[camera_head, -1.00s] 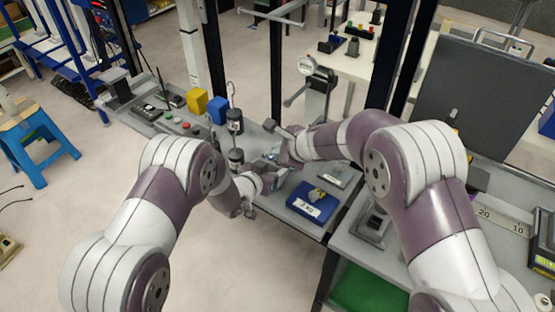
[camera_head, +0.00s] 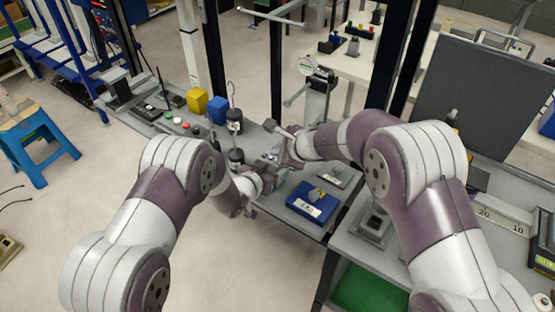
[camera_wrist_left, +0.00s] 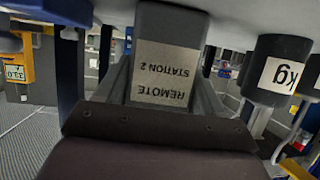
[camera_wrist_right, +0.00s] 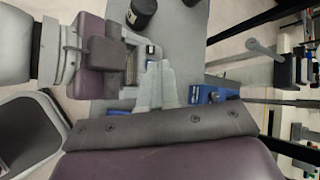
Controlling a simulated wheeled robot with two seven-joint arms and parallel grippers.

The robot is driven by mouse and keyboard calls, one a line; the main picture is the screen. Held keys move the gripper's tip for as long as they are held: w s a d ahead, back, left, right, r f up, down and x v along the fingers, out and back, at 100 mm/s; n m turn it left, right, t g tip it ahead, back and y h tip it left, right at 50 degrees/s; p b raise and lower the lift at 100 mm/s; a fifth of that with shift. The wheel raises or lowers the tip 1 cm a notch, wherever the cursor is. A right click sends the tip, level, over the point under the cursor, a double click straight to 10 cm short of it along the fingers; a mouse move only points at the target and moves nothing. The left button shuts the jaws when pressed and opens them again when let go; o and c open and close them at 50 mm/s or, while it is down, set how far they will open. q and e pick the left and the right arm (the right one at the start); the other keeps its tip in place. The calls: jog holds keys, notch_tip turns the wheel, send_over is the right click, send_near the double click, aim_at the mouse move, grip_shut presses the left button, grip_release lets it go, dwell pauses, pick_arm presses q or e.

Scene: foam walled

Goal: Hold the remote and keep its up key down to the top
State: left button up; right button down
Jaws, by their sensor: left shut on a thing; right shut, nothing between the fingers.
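The remote (camera_wrist_left: 165,72) fills the middle of the left wrist view, a dark grey body with a label reading "REMOTE STATION 2" upside down. My left gripper (camera_wrist_left: 165,88) is shut on it. In the head view the left gripper (camera_head: 266,176) is over the bench, close to my right gripper (camera_head: 280,153). In the right wrist view the right gripper's fingertips (camera_wrist_right: 160,68) are together and empty, close beside the held remote (camera_wrist_right: 150,50). I cannot tell whether they touch it. The up key cannot be made out.
A blue scale-like box (camera_head: 312,200) with a white label sits on the bench right of the grippers. Black weights (camera_head: 235,120) stand to the left, with yellow (camera_head: 197,101) and blue (camera_head: 218,109) blocks behind. A dark upright post (camera_head: 276,70) rises behind the bench.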

dwell(0.8)
jog(key=shift+f, duration=0.4)
jog(key=shift+f, duration=0.3)
dwell(0.6)
dwell(4.1)
jog(key=shift+r, duration=0.7)
jog(key=shift+r, duration=2.5)
